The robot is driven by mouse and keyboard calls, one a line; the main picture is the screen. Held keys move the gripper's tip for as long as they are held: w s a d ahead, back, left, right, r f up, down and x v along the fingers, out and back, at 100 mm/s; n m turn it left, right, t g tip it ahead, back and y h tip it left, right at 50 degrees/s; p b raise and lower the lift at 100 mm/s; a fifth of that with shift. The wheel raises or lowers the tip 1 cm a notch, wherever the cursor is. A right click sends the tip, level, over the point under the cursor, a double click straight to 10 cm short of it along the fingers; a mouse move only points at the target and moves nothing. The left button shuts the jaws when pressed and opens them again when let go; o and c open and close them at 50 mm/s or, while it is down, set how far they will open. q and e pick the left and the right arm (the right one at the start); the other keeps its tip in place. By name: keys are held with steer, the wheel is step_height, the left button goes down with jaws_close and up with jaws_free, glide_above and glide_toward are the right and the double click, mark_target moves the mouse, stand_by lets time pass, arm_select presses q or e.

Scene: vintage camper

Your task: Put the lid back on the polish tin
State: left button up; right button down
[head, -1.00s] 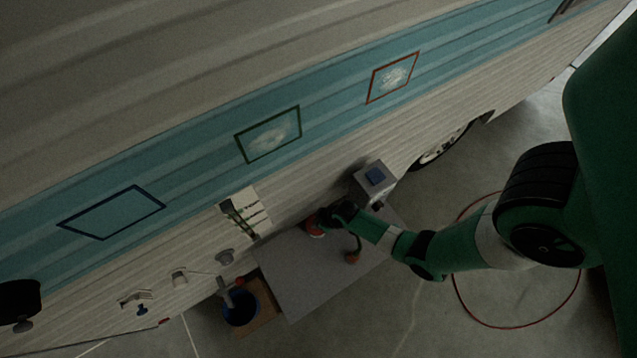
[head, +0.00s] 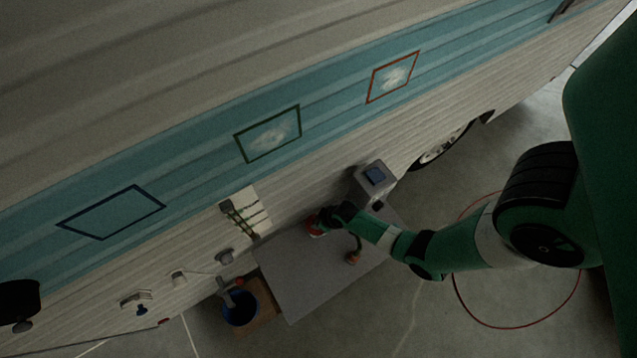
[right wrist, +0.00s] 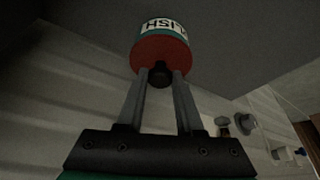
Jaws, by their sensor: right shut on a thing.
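My right gripper (head: 338,217) is over the grey table, close to the camper wall. In the right wrist view, its two fingers (right wrist: 159,80) are shut on the dark knob (right wrist: 160,72) of the red lid (right wrist: 160,52). The polish tin (right wrist: 163,27), green with a white label, is directly beyond the lid. I see no gap between lid and tin from this angle, but cannot tell if the lid is seated. In the head view, the red of the lid and tin (head: 315,228) shows beside the gripper, partly hidden by it. My left gripper is not in view.
The grey table (head: 300,280) has bare room at its front left. A grey box with a blue top (head: 375,178) stands at its back right. A small orange-red item (head: 353,258) lies near the arm. A blue bucket (head: 240,310) stands left of the table.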

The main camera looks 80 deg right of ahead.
jaws_free()
stand_by(0.6)
steer(key=shift+r, duration=0.1)
step_height(320, 180, up, 7)
steer(key=p, duration=0.7)
jaws_close()
stand_by(0.6)
stand_by(0.5)
